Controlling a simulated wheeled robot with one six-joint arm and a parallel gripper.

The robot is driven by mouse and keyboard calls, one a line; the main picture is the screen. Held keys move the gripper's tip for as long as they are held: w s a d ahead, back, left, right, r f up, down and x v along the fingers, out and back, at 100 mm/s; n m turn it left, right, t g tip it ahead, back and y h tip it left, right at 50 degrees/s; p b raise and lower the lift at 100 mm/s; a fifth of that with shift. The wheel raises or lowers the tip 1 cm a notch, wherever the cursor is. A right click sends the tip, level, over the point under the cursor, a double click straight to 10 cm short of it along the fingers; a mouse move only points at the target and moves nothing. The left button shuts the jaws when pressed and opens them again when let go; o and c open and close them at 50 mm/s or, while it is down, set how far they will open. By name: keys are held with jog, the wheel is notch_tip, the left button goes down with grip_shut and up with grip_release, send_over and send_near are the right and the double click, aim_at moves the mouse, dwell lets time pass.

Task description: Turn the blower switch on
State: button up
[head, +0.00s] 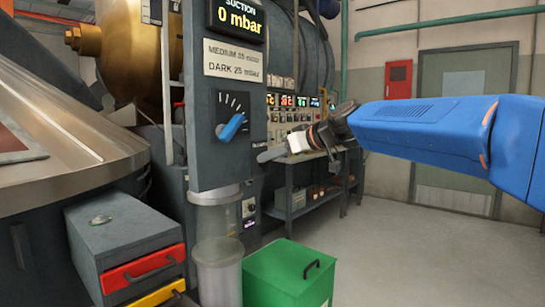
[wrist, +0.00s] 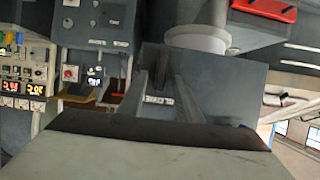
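A small pale switch plate with a round knob (head: 248,207) is on the dark cabinet behind the grey column; its lettering is too small to read, so I cannot tell for sure that it is the blower switch. A similar plate with a reddish knob (wrist: 70,73) shows at the left of the wrist view, beside a small lit display. My gripper (head: 264,156) is in front of the machine, above and right of that plate in the head view.
The grey column (head: 230,170) carries a blue lever (head: 231,126) and a suction display (head: 238,20) reading 0 mbar. A clear cylinder (head: 217,265), a green bin (head: 288,278) and a drawer unit (head: 115,235) stand below. Floor at the right is clear.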

grip_shut()
jog(key=shift+w, duration=0.1)
dwell(0.3)
jog(key=shift+w+d+f+m+g+y, duration=0.45)
jog(key=shift+m+y, duration=0.65)
jog(key=shift+m, duration=1.15)
jog(key=shift+w+f+m+g+y, duration=0.1)
jog(key=shift+f+m+g+y, duration=0.25)
jog(key=shift+m+g+y, duration=1.2)
jog(key=shift+w+d+f+m+t+y, duration=0.35)
jog(key=shift+m+y, duration=0.3)
jog(key=shift+m, duration=2.25)
jog(key=shift+a+g, duration=0.1)
jog(key=shift+g, duration=0.15)
jog(key=shift+f, duration=0.1)
